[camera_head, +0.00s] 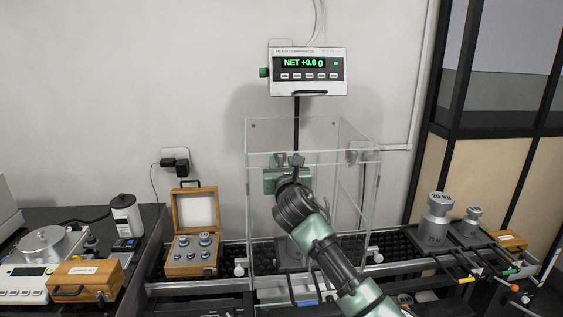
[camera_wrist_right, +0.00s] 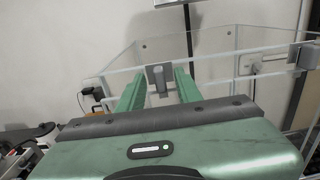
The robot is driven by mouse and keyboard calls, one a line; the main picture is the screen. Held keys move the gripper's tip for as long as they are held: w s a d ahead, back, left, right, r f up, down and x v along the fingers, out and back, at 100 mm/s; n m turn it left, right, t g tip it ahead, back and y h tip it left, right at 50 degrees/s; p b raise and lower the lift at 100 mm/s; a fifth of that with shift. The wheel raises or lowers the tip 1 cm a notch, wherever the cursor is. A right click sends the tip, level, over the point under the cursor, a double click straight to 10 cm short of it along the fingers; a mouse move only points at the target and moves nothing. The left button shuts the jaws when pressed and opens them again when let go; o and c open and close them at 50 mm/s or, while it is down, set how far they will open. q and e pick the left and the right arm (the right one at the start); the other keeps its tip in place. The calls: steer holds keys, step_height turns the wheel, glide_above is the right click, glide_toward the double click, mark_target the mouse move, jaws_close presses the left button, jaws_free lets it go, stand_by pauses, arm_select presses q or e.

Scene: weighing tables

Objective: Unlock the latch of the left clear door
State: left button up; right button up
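A clear box with clear doors (camera_head: 258,225) stands in the middle of the bench. A small grey latch (camera_wrist_right: 157,77) sits on the box's upper rail and shows between my fingers in the right wrist view. My right gripper (camera_head: 287,170) is at the top front of the box, its arm hiding much of the front. In the wrist view the right gripper's green fingers (camera_wrist_right: 159,88) are apart, one on each side of the latch, with gaps visible. I cannot tell whether the latch is locked. A second grey latch (camera_wrist_right: 308,56) is at the right. My left gripper is not in view.
A scale display (camera_head: 307,71) reading NET +0.0 g is on the wall behind. An open wooden weight case (camera_head: 195,210) stands left of the box. Large metal weights (camera_head: 437,218) stand at the right. A closed wooden box (camera_head: 85,281) is at the far left.

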steer(key=shift+w, duration=0.2)
jaws_close()
